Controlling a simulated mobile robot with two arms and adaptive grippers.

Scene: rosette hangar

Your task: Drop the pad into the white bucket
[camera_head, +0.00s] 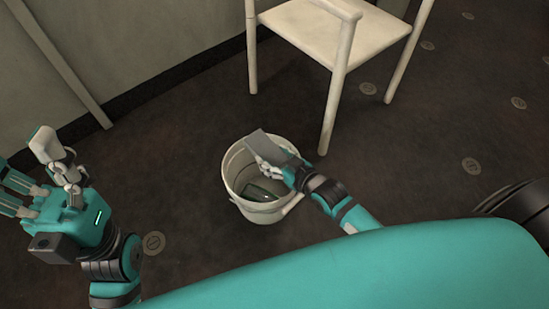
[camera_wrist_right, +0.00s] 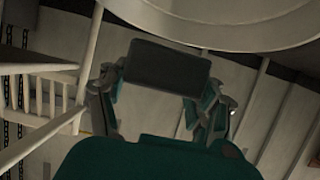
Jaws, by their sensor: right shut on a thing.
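The white bucket (camera_head: 233,182) stands on the floor at the middle of the head view. The pad (camera_head: 265,146), a flat grey rectangle, is tilted over the bucket's opening. My right gripper (camera_head: 271,167) is shut on it, above the bucket's right side. In the right wrist view the pad (camera_wrist_right: 167,67) shows dark between the fingers of my right gripper (camera_wrist_right: 160,88), with the bucket's pale rim (camera_wrist_right: 235,35) beyond it at the top. My left gripper (camera_head: 30,177) is open and empty at the left, well away from the bucket.
A dark green object (camera_head: 264,190) lies inside the bucket. A white chair (camera_head: 337,70) stands behind the bucket, one leg close to the bucket's back right. A pale wall (camera_head: 150,40) is at the back left. The dark floor (camera_head: 440,120) is open at the right, with several round discs.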

